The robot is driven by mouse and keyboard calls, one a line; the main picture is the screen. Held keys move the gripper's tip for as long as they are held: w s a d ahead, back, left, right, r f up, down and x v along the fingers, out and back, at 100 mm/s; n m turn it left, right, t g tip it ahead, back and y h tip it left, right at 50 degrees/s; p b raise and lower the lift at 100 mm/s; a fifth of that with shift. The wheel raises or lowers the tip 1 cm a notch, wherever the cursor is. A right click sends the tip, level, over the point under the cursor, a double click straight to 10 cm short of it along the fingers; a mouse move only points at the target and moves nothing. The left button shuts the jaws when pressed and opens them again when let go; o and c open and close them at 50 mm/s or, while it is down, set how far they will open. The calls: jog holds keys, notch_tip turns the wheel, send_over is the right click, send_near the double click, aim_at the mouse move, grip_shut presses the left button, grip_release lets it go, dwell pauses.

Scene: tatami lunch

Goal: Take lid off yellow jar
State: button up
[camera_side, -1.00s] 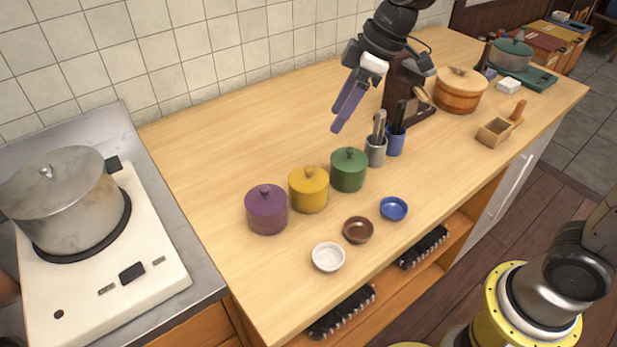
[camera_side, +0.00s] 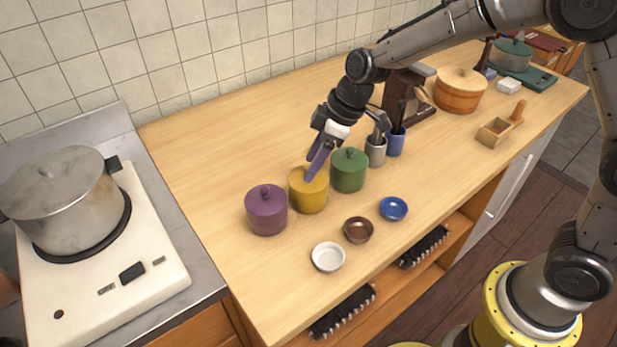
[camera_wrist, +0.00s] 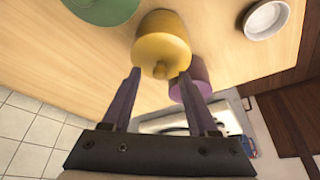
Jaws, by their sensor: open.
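The yellow jar (camera_side: 309,194) stands on the wooden counter between a purple jar (camera_side: 266,211) and a green jar (camera_side: 349,171). Its lid is on, and the lid's knob (camera_wrist: 160,70) shows in the wrist view. My gripper (camera_side: 312,172) is open and empty, its purple fingers pointing down at the yellow lid. In the wrist view my gripper (camera_wrist: 160,78) has a finger on either side of the knob's line. I cannot tell whether the fingers touch the lid. In the side view the fingers hide part of the lid and its knob.
White (camera_side: 328,256), brown (camera_side: 358,229) and blue (camera_side: 393,208) bowls sit in front of the jars. A grey utensil cup (camera_side: 376,151) and a blue cup (camera_side: 395,140) stand right of the green jar. A pot (camera_side: 66,199) sits on the stove at left. The counter behind the jars is clear.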

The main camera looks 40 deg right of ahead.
jog(key=shift+w+a+f, duration=0.1)
jog(key=shift+a+f, duration=0.05)
jog(key=shift+f, duration=0.25)
grip_shut()
jog(key=shift+r, duration=0.2)
